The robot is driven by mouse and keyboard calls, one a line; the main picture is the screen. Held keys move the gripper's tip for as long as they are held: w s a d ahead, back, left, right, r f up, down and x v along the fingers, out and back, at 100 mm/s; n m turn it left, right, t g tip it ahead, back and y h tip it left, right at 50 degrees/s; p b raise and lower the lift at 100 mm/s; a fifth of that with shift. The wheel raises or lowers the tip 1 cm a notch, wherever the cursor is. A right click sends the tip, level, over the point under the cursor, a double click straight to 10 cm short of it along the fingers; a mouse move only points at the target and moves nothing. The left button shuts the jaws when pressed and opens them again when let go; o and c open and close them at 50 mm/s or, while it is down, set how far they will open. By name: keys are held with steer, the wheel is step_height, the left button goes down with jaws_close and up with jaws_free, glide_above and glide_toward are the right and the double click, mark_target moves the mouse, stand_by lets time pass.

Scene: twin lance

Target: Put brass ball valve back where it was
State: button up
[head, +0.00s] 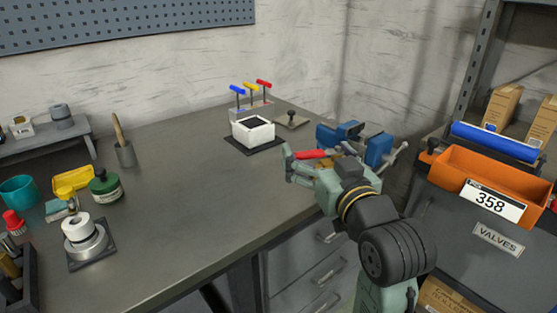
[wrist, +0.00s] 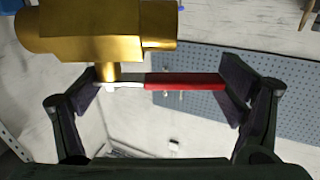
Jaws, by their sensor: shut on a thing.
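The brass ball valve (wrist: 100,32) has a gold-coloured body and a red lever handle (wrist: 185,81). My gripper (wrist: 160,84) is shut on it, with the handle and stem lying across between the two fingers. In the head view the red handle (head: 311,154) shows at my gripper (head: 300,167), above the right end of the workbench near the blue vise (head: 345,133). The valve body is mostly hidden there by my gripper. An orange bin (head: 463,166) labelled 358 stands on a grey cabinet marked VALVES, right of my arm.
A white square container (head: 253,131) stands on a dark mat behind my gripper, with coloured T-handle tools (head: 251,98) beyond. A shelf rack (head: 470,65) with boxes rises at the right. Several items stand at the bench's left; its middle (head: 185,180) is clear.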

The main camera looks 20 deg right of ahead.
steer(key=w+f+p, duration=0.1)
steer(key=w, duration=0.4)
steer(key=w+a+f+p, duration=0.1)
steer(key=w+f, duration=0.1)
steer(key=w, duration=0.3)
steer(key=w+a+f+p, duration=0.1)
steer(key=w, duration=0.3)
steer(key=shift+w+a+f+p, duration=0.25)
steer(key=shift+w+f+p, duration=0.1)
steer(key=shift+w+p, duration=0.05)
